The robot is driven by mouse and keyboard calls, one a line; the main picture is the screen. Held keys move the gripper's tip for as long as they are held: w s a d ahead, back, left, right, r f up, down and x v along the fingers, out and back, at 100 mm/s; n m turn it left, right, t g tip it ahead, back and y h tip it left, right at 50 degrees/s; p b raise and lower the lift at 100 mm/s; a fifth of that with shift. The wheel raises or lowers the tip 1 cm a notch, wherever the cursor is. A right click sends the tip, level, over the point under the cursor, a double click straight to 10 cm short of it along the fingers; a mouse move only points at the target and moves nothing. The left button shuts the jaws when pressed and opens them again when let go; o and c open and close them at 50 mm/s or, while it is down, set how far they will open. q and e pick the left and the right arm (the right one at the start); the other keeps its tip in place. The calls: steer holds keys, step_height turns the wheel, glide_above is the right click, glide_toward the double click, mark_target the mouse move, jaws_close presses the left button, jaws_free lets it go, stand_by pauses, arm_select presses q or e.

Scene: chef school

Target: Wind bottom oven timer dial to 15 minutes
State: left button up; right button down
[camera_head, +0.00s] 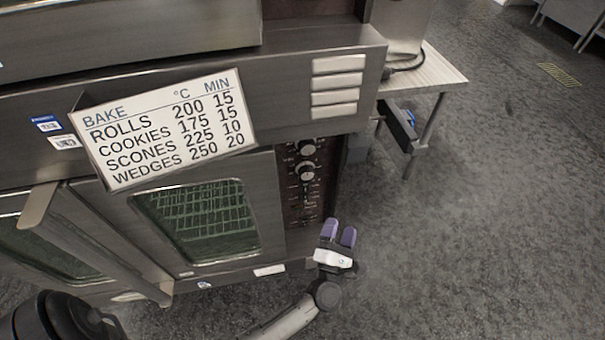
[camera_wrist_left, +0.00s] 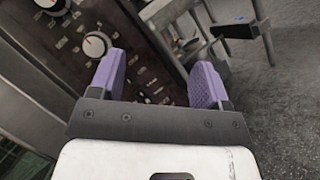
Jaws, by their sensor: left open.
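The oven's dark control panel (camera_head: 303,190) is right of its windowed door (camera_head: 197,215) in the head view. It carries an upper round dial (camera_head: 307,147) and a lower round dial (camera_head: 304,171). The wrist view shows an upper dial (camera_wrist_left: 52,5) and a lower dial (camera_wrist_left: 96,45) with pale knobs; their markings are too small to read, so I cannot tell which is the timer. My left gripper (camera_head: 338,234), with purple pads, is open and empty below and right of the dials, apart from them. In the wrist view its fingers (camera_wrist_left: 157,82) partly cover the panel. My right gripper is not in view.
A sign (camera_head: 165,128) on the oven front lists rolls at 200 °C, 15 min, and other bakes. An oven handle (camera_head: 100,245) sticks out at left. A small table (camera_head: 430,80) stands behind at right. The floor (camera_head: 470,240) at right is clear.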

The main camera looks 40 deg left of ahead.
mark_target(307, 177)
arm_select(q)
steer(key=s+a+r+n+g+y, duration=0.1)
steer(key=s+a+n+g+y, duration=0.35)
steer(key=n+y, duration=0.4)
steer(key=w+a+r+n+b, duration=0.1)
steer(key=w+a, duration=0.1)
steer(key=a, duration=0.1)
steer(key=w+a+r+n+b, duration=0.1)
steer(key=w+a+r, duration=0.1)
steer(key=w+a, duration=0.1)
steer(key=w+a+r+n+b, duration=0.1)
steer(key=w+a+r, duration=0.1)
steer(key=w+a, duration=0.1)
steer(key=shift+a+r+n+g+h, duration=0.25)
steer(key=shift+a+g, duration=0.1)
steer(key=shift+a, duration=0.3)
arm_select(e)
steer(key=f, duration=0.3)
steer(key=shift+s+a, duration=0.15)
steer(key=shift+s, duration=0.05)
